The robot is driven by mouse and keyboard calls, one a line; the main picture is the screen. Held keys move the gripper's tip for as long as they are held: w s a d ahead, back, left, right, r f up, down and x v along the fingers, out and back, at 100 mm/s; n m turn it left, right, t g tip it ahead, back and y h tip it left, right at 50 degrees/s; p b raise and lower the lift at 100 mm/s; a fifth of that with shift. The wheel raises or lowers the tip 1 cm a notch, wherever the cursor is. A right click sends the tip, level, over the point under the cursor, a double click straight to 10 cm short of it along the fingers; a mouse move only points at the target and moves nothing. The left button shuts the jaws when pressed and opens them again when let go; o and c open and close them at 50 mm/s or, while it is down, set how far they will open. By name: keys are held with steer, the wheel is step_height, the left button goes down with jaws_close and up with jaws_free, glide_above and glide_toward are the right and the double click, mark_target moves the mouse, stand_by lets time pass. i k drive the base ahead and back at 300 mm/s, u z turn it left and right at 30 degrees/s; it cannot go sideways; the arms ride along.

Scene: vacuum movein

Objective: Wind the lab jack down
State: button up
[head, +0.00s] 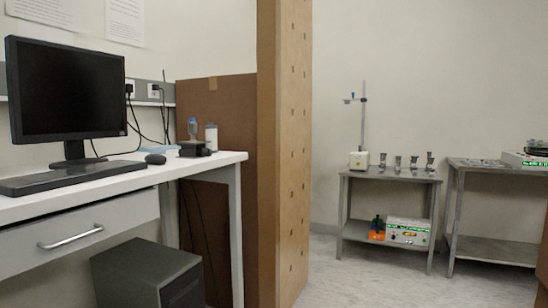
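I cannot make out a lab jack for certain. On the far metal table (391,174), a pale block (359,161) stands by an upright rod (363,115) with a blue clamp. Either spot is too small to show a jack's plates or knob. My gripper is not in view.
The desk (110,180) holds a monitor (66,90), keyboard and mouse. A tall brown panel (284,150) stands between desk and far tables. Several small metal fittings (414,162) stand on the far table. A second table (495,205) is at right. Open floor (400,288) lies in front.

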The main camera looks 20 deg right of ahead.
mark_target(207, 152)
steer(key=z, duration=0.3)
steer(key=k, duration=0.25)
steer(key=u, duration=0.6)
steer(key=i, duration=1.45)
steer(key=z, duration=0.7)
